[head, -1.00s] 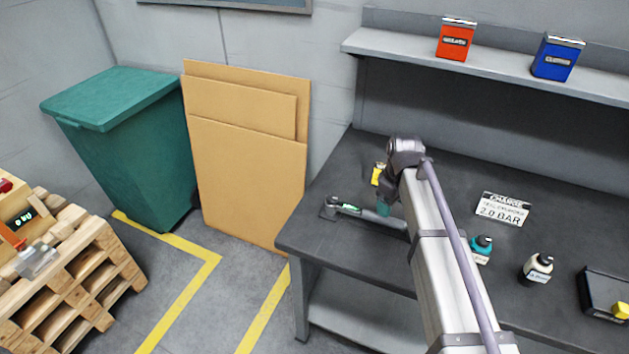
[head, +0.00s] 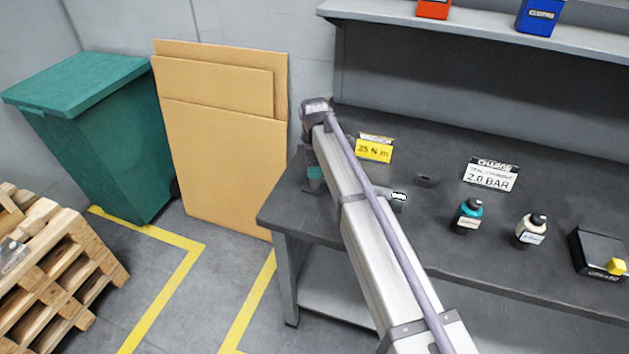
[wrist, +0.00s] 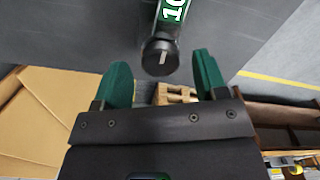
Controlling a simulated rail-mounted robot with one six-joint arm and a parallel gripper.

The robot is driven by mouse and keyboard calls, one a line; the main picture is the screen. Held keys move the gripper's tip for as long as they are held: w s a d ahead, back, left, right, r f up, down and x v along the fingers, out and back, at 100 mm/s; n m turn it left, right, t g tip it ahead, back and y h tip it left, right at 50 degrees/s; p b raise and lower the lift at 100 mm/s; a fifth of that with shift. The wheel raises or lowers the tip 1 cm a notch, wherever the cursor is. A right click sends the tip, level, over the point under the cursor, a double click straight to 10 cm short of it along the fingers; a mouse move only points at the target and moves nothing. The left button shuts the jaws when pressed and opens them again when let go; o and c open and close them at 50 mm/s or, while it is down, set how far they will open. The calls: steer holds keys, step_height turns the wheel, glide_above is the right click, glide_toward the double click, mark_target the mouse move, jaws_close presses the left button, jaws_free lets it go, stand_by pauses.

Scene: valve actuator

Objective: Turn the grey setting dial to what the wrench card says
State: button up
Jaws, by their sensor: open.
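My gripper (head: 315,178) is at the left end of the bench in the head view, with teal fingertips pointing down. In the wrist view its two green fingers (wrist: 161,78) are apart and empty. The dark grey round dial (wrist: 160,57), with a light mark on its face, lies just beyond the gap between them. It sits at the end of the wrench's green scale (wrist: 172,12), which reads "10". In the head view my arm hides most of the wrench; a grey end (head: 391,198) shows to the right. A yellow card (head: 374,150) reads N m; its first digit is unclear, perhaps 25 or 35.
A white card (head: 491,175) reads 2.0 BAR. A small dark block (head: 424,180) lies mid-bench. Cardboard sheets (head: 225,170) lean left of the bench.

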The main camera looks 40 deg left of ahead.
steer(key=shift+f, duration=0.75)
steer(key=shift+r, duration=0.15)
steer(key=c, duration=0.9)
steer(key=shift+c, duration=0.2)
steer(key=shift+m, duration=3)
